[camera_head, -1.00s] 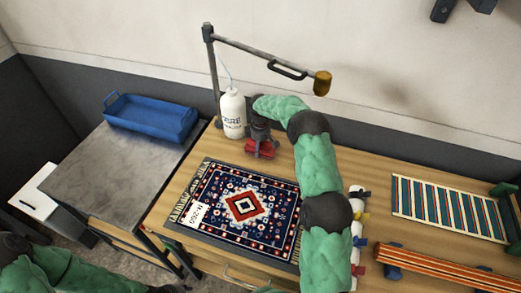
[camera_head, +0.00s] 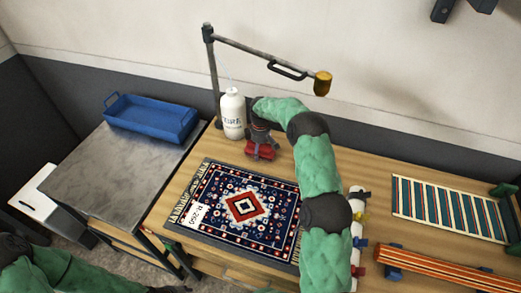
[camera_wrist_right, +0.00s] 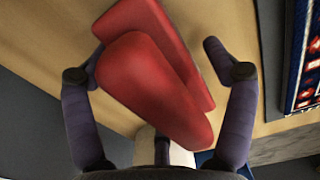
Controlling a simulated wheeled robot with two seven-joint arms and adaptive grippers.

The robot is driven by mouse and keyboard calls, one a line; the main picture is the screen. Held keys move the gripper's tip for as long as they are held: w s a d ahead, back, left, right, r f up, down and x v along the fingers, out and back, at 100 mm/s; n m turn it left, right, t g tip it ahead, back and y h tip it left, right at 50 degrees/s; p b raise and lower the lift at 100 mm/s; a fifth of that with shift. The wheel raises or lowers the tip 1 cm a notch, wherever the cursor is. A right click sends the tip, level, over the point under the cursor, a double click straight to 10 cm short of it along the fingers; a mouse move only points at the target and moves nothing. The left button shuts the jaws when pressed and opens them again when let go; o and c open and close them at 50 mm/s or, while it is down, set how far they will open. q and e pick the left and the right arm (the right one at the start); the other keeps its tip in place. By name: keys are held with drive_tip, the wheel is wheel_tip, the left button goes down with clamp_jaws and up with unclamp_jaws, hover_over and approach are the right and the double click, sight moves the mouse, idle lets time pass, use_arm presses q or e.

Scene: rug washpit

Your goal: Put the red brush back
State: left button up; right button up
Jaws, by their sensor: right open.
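The red brush (camera_head: 262,153) rests on the wooden table behind the patterned rug, beside the white bottle. My right gripper (camera_head: 258,143) is directly above it, pointing down. In the right wrist view the red brush (camera_wrist_right: 150,80) lies between the two spread fingers of my right gripper (camera_wrist_right: 158,62), with a gap to the right finger; I cannot tell whether the left finger touches it. The gripper is open. My left arm shows at the lower left in the head view, and its gripper is at most a dark, unclear shape there.
A white bottle (camera_head: 232,114) stands left of the brush, by a lamp-like arm (camera_head: 265,52) on a post. The patterned rug (camera_head: 240,208) lies in front. A blue tray (camera_head: 150,118) sits on the grey side table (camera_head: 105,180). A striped panel (camera_head: 445,208) lies at right.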

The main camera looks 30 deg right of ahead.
wheel_tip(320, 180, up, 8)
drive_tip(key=shift+f+p, duration=0.25)
drive_tip(key=shift+p, duration=0.25)
drive_tip(key=shift+a, duration=0.1)
